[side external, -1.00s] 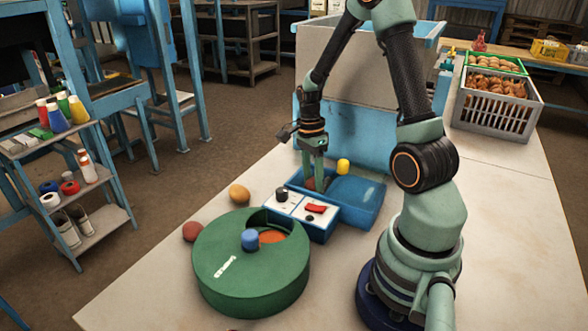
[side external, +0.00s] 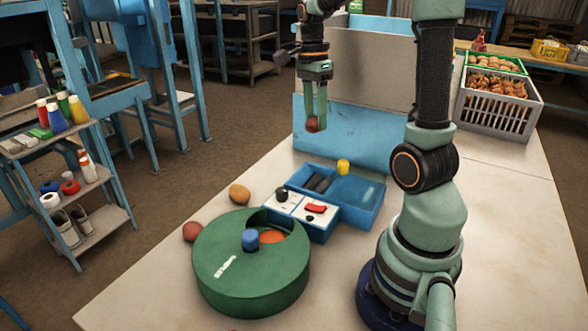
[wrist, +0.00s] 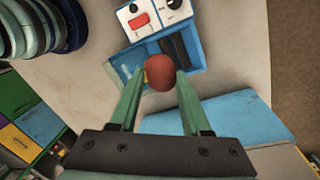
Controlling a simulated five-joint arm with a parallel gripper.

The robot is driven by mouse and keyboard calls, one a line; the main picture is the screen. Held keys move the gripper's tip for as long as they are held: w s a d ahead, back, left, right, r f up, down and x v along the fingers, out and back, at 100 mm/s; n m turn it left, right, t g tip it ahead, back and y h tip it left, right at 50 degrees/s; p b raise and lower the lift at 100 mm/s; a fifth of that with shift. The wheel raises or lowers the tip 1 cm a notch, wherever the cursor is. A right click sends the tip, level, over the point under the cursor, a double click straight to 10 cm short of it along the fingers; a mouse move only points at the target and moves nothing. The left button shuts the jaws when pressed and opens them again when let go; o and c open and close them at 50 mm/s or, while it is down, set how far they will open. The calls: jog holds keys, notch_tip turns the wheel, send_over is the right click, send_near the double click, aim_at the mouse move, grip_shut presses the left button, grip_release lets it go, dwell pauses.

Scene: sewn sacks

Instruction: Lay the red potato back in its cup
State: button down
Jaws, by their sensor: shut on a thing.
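My gripper (side external: 315,105) is shut on a red potato (side external: 313,125) and holds it in the air above and behind the blue tray (side external: 362,222), in front of the grey and blue bin. In the wrist view the potato (wrist: 159,72) sits between the fingertips, over the near edge of the tray (wrist: 126,66). The tray has a compartment with dark slots on the left and a plain blue one on the right. A green round drum (side external: 232,288) has a cut-out in its top showing orange inside. I cannot tell which hollow is the potato's cup.
A blue knob (side external: 251,239) stands on the drum. A yellow cylinder (side external: 343,166) is at the tray's back edge. A white panel (side external: 304,208) with a red switch adjoins the tray. A tan potato (side external: 239,193) and a reddish one (side external: 192,231) lie left.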

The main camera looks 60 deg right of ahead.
notch_tip(320, 180, up, 2)
jog(key=shift+r, duration=0.1)
jog(key=a+f+n+t, duration=0.25)
jog(key=a+n, duration=0.55)
jog(key=a, duration=1)
jog(key=shift+t+h, duration=0.35)
jog(key=shift+h, duration=0.05)
jog(key=f, duration=1.9)
jog(key=shift+w+d+f, duration=0.1)
jog(key=shift+w, duration=0.2)
jog(key=c, duration=0.8)
grip_release()
jog(key=shift+f, duration=0.15)
jog(key=shift+o, duration=0.8)
